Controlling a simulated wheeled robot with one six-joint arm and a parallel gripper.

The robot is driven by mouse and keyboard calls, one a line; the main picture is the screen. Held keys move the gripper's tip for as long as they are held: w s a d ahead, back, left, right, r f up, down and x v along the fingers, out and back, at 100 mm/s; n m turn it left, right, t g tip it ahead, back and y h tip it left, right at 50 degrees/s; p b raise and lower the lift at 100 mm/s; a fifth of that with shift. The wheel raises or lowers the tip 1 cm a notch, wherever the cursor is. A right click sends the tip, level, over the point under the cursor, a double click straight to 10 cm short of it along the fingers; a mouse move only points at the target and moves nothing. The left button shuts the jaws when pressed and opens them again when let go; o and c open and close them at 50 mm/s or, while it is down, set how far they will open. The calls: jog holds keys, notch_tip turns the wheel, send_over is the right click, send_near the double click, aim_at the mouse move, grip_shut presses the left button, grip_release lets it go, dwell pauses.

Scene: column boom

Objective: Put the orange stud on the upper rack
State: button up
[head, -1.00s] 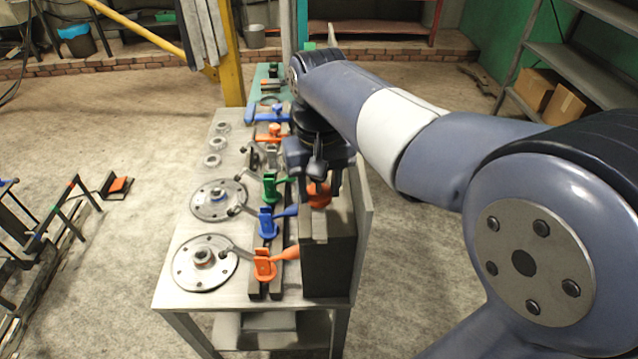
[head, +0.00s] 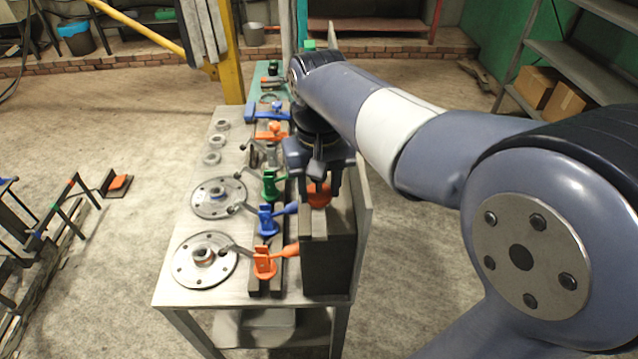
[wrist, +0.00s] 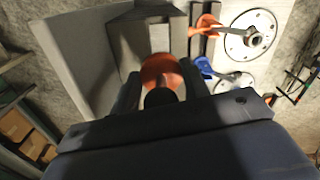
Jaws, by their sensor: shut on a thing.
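The orange stud (head: 318,196) is between the jaws of my gripper (head: 319,188), which is shut on it. The stud's rounded top shows, and its lower end is hidden. It stands at the top of a dark grey block (head: 328,268) on the bench's right side; I cannot tell whether it touches the block. In the wrist view the orange stud (wrist: 162,72) lies between the two dark fingers (wrist: 160,88). A dark frame (head: 60,218) with orange, green and blue marks stands at the left; I cannot tell whether it is the upper rack.
A row of toggle clamps with orange (head: 265,262), blue (head: 268,220) and green (head: 270,184) parts stands left of the block. Two round flanges (head: 185,270) lie on the bench (head: 168,292). The floor between bench and frame is mostly clear.

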jog(key=shift+f+b, duration=1.3)
jog(key=shift+f, duration=0.8)
jog(key=o, duration=0.7)
jog(key=shift+r, duration=0.1)
jog(key=shift+r, duration=0.1)
jog(key=shift+r+p, duration=3.55)
jog(key=shift+r, duration=0.15)
jog(key=o, duration=0.6)
jog(key=shift+f, duration=0.1)
notch_tip(320, 180, up, 11)
jog(key=shift+f+b, duration=0.1)
jog(key=shift+b, duration=0.45)
